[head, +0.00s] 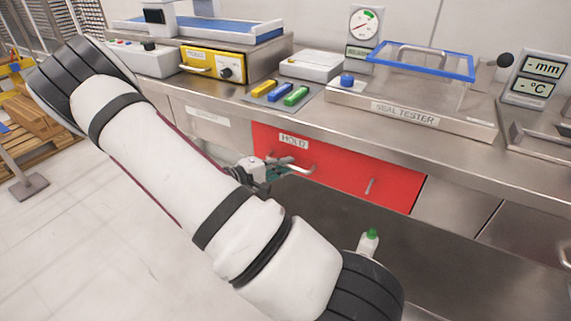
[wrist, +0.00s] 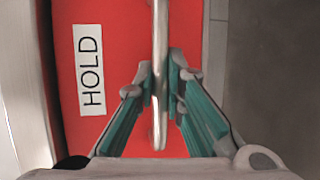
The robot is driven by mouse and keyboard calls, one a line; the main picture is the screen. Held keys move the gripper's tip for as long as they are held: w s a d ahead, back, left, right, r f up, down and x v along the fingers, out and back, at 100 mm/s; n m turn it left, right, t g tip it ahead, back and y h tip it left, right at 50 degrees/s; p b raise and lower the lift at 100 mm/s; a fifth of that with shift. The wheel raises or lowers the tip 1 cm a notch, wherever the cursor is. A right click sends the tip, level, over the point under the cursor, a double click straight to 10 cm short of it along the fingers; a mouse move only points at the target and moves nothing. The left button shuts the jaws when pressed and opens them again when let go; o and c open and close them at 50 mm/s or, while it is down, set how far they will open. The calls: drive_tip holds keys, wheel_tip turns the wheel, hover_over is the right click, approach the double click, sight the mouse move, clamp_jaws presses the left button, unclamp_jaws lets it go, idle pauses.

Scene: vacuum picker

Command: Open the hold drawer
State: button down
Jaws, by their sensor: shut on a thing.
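The hold drawer (head: 335,172) has a red front below the steel counter, with a white HOLD label (head: 293,140) at its upper left. The label also shows in the wrist view (wrist: 90,69). The drawer front looks about flush with the counter front; whether it is slightly out I cannot tell. A metal bar handle (wrist: 160,40) runs between my gripper's fingers in the wrist view. My gripper (head: 290,170) is shut on this handle, with the green-lined fingers (wrist: 165,85) on either side of it. My arm hides part of the counter's lower left.
On the counter stand a seal tester (head: 405,113) with a blue-rimmed clear lid, a yellow-fronted unit (head: 212,64) and coloured bars (head: 280,92). A green-capped bottle (head: 368,242) is below the drawer. Open floor (head: 90,230) lies at left.

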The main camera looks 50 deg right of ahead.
drive_tip(key=s+a+p, duration=0.3)
drive_tip(key=a, duration=2.1)
drive_tip(key=shift+s+a, duration=0.2)
drive_tip(key=c, duration=1.9)
unclamp_jaws()
drive_tip(key=v, duration=1.2)
drive_tip(key=shift+a, duration=0.15)
